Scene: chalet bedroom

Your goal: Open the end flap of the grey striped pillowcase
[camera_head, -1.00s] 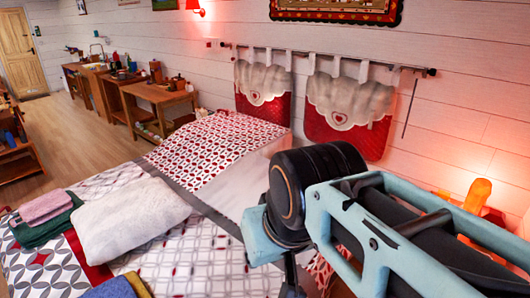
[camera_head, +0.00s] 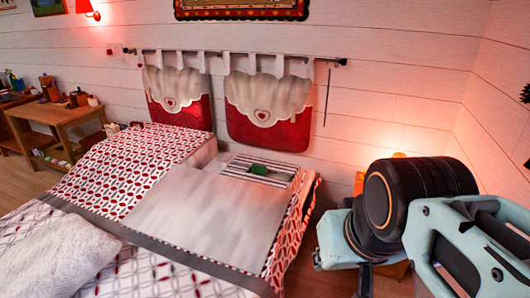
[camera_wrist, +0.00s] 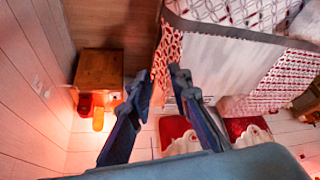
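The grey striped pillowcase (camera_head: 240,165) lies flat at the head of the bed, below the right wall cushion in the head view. A small green item (camera_head: 258,170) shows on it. I cannot make out its end flap at this size. In the wrist view I cannot clearly pick out the pillowcase. In the head view my arm is at the right, apart from the pillowcase, and the fingertips are not clearly seen.
The bed's grey-white sheet (camera_head: 180,215) and red-patterned cover (camera_head: 130,165) lie left of the pillowcase. A white fluffy blanket (camera_head: 50,255) is at lower left. A wooden bedside table (camera_wrist: 100,68) with an orange object (camera_wrist: 98,120) stands near my arm. Two red-and-white cushions (camera_head: 270,110) hang on the wall.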

